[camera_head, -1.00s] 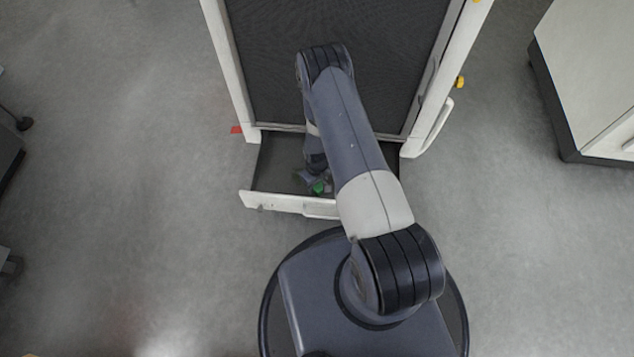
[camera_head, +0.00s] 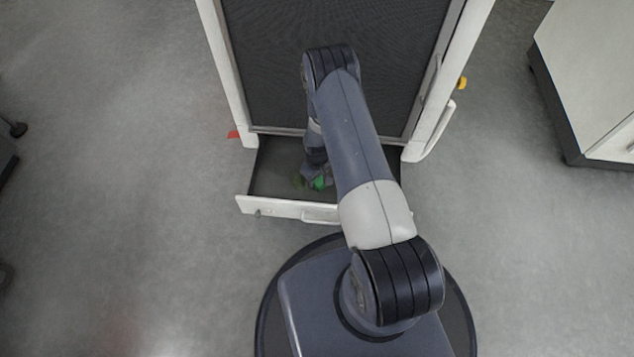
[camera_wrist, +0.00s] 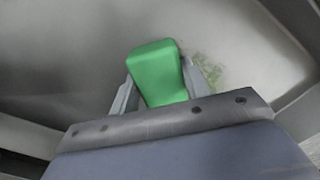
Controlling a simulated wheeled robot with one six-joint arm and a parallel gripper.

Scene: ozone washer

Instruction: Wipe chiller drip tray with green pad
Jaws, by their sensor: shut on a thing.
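The green pad (camera_wrist: 158,72) is between the two fingers of my gripper (camera_wrist: 160,88) in the wrist view, and the gripper is shut on it. In the head view a little of the pad (camera_head: 319,183) shows beside my gripper (camera_head: 316,178), inside the pulled-out drip tray (camera_head: 270,208) at the bottom of the chiller (camera_head: 335,70). A patchy green stain (camera_wrist: 208,72) lies on the tray floor (camera_wrist: 240,35) just right of the pad in the wrist view. I cannot tell whether the pad touches the floor. My arm hides the tray's right part.
A white cabinet (camera_head: 590,80) stands at the right. The chiller's white side posts and a handle (camera_head: 436,130) frame the tray. The grey floor (camera_head: 130,180) to the left is mostly clear.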

